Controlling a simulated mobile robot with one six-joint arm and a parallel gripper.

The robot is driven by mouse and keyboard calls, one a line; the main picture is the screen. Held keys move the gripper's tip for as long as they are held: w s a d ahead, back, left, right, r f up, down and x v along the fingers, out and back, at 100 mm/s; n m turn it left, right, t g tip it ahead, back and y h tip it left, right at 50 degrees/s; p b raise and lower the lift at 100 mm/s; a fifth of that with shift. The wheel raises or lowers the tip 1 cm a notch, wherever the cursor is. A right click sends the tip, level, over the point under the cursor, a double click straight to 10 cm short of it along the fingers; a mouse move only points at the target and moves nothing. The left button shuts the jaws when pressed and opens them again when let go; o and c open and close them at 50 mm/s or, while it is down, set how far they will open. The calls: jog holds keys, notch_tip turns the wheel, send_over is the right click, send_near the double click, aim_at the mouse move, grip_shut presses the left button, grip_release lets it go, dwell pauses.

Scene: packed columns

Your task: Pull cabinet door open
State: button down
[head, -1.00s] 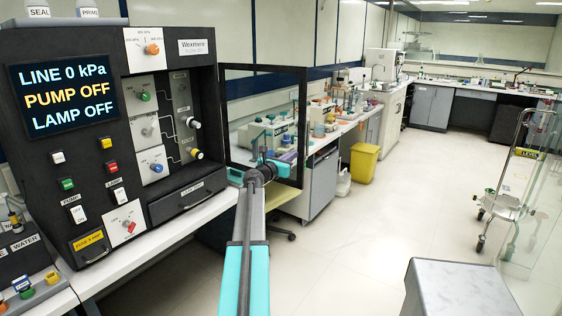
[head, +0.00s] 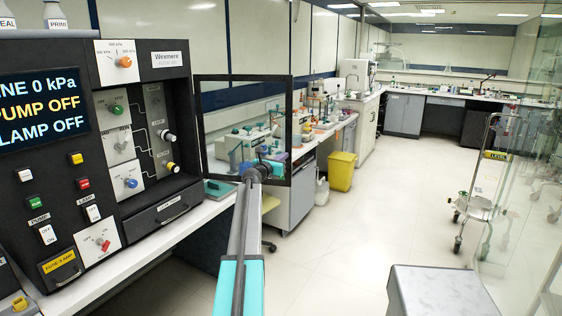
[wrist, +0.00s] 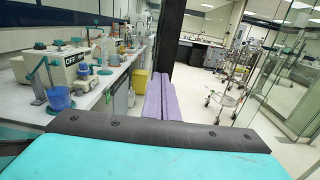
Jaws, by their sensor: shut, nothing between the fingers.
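The cabinet door (head: 231,77) is a clear pane in a dark frame. It stands swung out from the right side of the black instrument cabinet (head: 150,205), so it is at least partly open. My gripper (head: 276,158) is in front of the door's lower right part in the head view. In the wrist view its two purple fingers (wrist: 161,90) lie together, shut and empty. A dark upright door edge (wrist: 168,40) rises just beyond the fingertips; I cannot tell whether they touch. No door handle is clearly visible.
The cabinet's knobs and switches are to the left, above a white bench edge (head: 160,245). A bench with lab equipment runs behind the door, with a yellow bin (head: 341,171) beside it. Open floor lies right of the door, up to a wheeled cart (head: 475,208) and glass panels.

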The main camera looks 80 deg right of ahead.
jog(key=shift+d, duration=0.2)
jog(key=shift+w, duration=0.15)
jog(key=shift+a, duration=0.2)
jog(key=a+b, duration=0.1)
jog(key=a, duration=1.2)
jog(key=shift+w+a+b, duration=0.25)
jog(key=shift+a+b, duration=0.05)
jog(key=shift+a, duration=0.05)
dwell(0.3)
dwell(0.6)
